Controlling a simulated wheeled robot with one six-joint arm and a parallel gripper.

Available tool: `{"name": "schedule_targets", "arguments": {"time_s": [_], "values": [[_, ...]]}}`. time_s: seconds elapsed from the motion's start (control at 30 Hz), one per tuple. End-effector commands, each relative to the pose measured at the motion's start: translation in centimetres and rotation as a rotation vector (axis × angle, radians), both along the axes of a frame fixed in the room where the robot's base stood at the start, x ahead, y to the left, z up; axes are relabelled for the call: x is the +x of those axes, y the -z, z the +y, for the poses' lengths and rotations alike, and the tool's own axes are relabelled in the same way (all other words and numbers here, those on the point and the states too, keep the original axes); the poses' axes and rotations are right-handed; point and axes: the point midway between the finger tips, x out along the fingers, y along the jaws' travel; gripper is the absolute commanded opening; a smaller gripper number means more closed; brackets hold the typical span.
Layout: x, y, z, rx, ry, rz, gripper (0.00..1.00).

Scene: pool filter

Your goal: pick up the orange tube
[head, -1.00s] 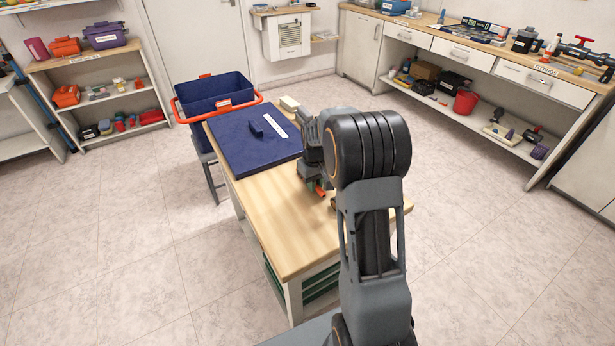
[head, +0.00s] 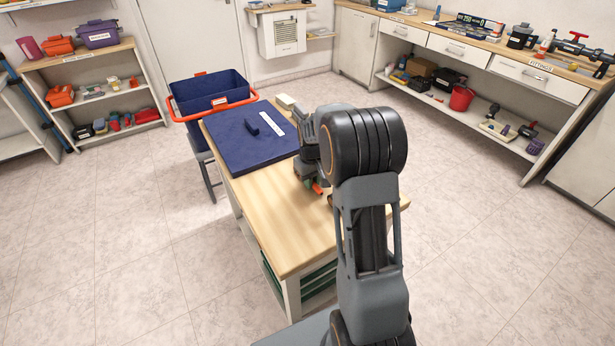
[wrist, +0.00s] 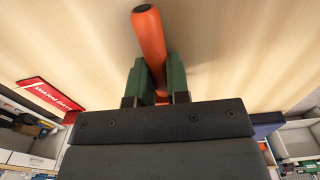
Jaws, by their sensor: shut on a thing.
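The orange tube (wrist: 149,38) is a smooth cylinder with a rounded end, seen against the pale wooden table top (wrist: 230,50) in the wrist view. My gripper (wrist: 159,84) has its two green fingers on either side of the tube and is shut on it. The tube's near end is hidden behind the gripper body. In the head view, a small orange bit of the tube (head: 318,187) shows beside my gripper (head: 308,182), over the right part of the table. I cannot tell whether the tube touches the table.
A dark blue lid or board (head: 245,145) lies on the table's far half, with a pale block (head: 285,101) by its far corner. A blue bin with an orange rim (head: 207,95) stands behind it. The table's near left part (head: 270,235) is clear.

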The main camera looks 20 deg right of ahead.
Motion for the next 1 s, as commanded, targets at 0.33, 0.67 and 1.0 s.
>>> {"name": "schedule_targets", "arguments": {"time_s": [0.33,0.67,1.0], "values": [[0.1,-3.0,0.0,-0.001,0.0,-0.003,0.0],[3.8,-9.4,3.7,-0.001,-0.004,-0.004,0.0],[8.5,-12.0,8.2,0.0,-0.003,0.0,0.0]]}}
